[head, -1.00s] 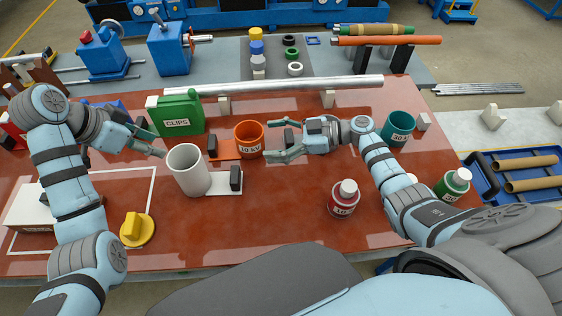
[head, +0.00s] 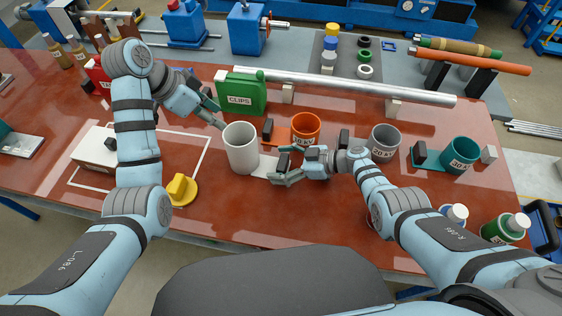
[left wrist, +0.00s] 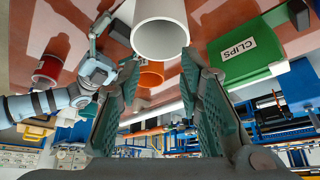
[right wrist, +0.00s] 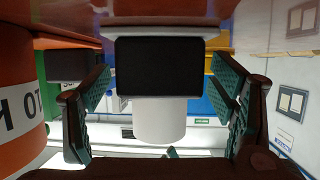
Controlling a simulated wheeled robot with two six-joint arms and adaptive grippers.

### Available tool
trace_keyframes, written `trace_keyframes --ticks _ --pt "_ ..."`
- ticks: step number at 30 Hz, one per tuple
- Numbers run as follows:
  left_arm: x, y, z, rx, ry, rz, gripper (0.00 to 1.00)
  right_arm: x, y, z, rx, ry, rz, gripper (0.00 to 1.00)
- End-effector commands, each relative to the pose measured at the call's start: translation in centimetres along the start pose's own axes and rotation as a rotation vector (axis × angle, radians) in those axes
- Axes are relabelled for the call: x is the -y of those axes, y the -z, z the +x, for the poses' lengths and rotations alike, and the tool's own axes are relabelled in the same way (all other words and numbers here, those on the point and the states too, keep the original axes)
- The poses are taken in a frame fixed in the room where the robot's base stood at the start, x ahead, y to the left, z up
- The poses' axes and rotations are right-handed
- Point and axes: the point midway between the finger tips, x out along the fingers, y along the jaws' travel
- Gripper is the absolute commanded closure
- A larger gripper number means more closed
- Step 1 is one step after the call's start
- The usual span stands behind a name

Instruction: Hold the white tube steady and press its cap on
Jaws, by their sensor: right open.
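The white tube (head: 241,152) stands upright on the table, its open end up. A white plate (head: 267,167) extends from its base on the right. My left gripper (head: 218,115) is above and left of the tube, open and empty. In the left wrist view, the hollow tube (left wrist: 160,40) lies just beyond its fingertips (left wrist: 159,62). My right gripper (head: 284,165) is open at the plate's right end. In the right wrist view, a black block (right wrist: 158,67) is between its spread fingers (right wrist: 160,85), with the tube (right wrist: 160,122) behind it. I cannot identify the tube's cap.
An orange cup (head: 306,128) stands close behind my right gripper. A green CLIPS container (head: 241,92) is behind the tube. A yellow knob (head: 180,189) is at the front left. Grey (head: 384,142) and teal (head: 461,154) cups stand to the right. A silver rod (head: 350,82) lies at the back.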

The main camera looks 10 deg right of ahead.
Motion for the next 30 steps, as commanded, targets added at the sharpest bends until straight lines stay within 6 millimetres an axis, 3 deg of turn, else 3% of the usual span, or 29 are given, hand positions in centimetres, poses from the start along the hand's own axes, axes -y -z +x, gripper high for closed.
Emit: trace_keyframes --ticks 6,17,19,25,28,30 --pt "0.0 0.0 0.0 0.0 0.0 0.0 0.67 0.0 0.0 0.1 0.0 -0.001 0.0 0.22" --pt "0.0 0.0 0.0 0.0 0.0 0.0 0.65 0.0 0.0 0.0 0.0 -0.001 0.0 0.76" --pt "0.0 0.0 0.0 0.0 0.0 0.0 0.55 0.0 0.0 0.0 0.0 -0.001 0.0 0.76" --pt "0.0 -0.2 0.0 0.001 0.002 -0.005 0.55 0.0 0.0 0.0 0.0 -0.001 0.0 0.76" --pt "0.3 -3.0 0.3 0.02 0.039 -0.108 0.55 0.0 0.0 0.0 0.0 -0.001 0.0 0.76" --pt "0.4 -7.3 0.5 0.047 0.103 -0.262 0.55 0.0 0.0 0.0 0.0 -0.001 0.0 0.76"
